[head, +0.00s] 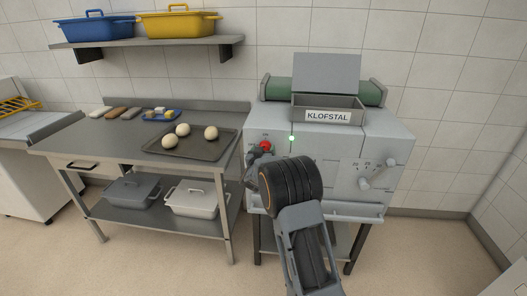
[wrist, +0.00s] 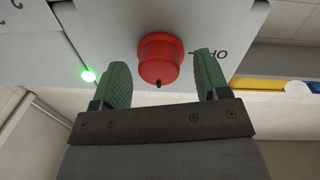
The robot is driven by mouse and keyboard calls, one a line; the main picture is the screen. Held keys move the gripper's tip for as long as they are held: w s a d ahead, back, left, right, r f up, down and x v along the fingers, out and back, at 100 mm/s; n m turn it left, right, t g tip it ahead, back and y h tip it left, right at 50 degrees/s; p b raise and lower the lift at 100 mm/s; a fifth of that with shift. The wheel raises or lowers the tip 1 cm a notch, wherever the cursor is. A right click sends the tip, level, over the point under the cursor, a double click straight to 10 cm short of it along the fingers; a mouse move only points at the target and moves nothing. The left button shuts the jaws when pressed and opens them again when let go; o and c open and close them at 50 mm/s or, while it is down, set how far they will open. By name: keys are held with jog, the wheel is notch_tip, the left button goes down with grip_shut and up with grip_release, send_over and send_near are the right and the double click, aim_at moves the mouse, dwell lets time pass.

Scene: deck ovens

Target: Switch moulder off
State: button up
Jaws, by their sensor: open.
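The moulder (head: 330,145) is a light grey machine marked KLOFSTAL, with a green roller on top. Its red knob (head: 265,145) is on the left of the front panel; in the wrist view the red knob (wrist: 161,66) has a small dark mark on its lower edge. My gripper (head: 254,156) is at the panel, partly hidden by my wrist. In the wrist view my gripper (wrist: 160,58) is open, its green fingers on either side of the knob with visible gaps. A green lamp (head: 291,138) is lit beside the knob; the lamp (wrist: 88,76) also glows in the wrist view.
A steel table (head: 100,147) to the left holds a dark tray (head: 190,151) with several dough balls. A lever (head: 366,184) with a scale is on the panel's right. A wall shelf (head: 160,43) carries blue and yellow bins. Floor is clear in front.

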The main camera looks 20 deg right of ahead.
jog(key=shift+c, duration=0.2)
jog(key=c, duration=0.9)
jog(key=shift+d+n, duration=0.1)
jog(key=shift+n, duration=0.3)
jog(key=shift+n+t+y+p, duration=0.2)
jog(key=shift+n+t+p, duration=0.25)
jog(key=shift+n, duration=4)
jog(key=shift+n+t+y+p, duration=0.25)
jog(key=shift+n+p, duration=0.25)
jog(key=shift+n, duration=4.25)
